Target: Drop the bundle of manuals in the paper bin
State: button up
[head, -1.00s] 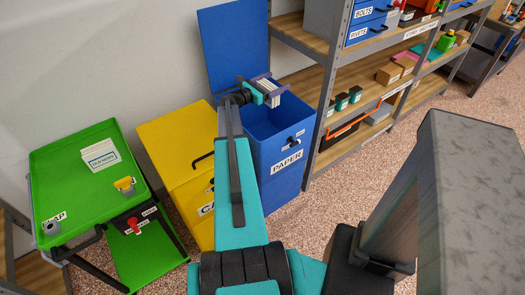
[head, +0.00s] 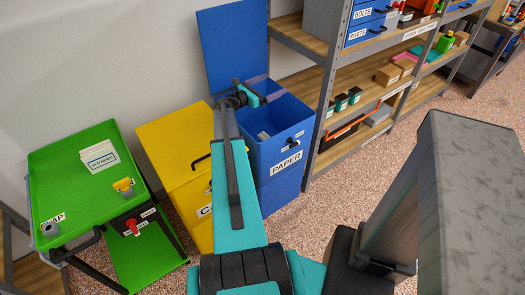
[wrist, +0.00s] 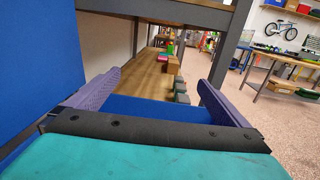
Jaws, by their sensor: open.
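The blue paper bin (head: 285,155), labelled PAPER, stands with its lid (head: 232,48) raised against the wall. A small pale bundle (head: 263,135), which looks like the manuals, lies low inside the bin; only part of it shows. My gripper (head: 266,88) is over the bin's open mouth, its purple fingers spread and empty. In the wrist view my gripper (wrist: 158,98) is also open with nothing between the fingers, and the blue bin rim shows between and beyond them.
A closed yellow bin (head: 172,138) stands left of the paper bin. A steel shelf rack (head: 325,95) stands close on the right. The speckled floor in front is clear.

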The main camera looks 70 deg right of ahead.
jog(key=b+v, duration=0.1)
jog(key=v, duration=1.1)
dwell(0.5)
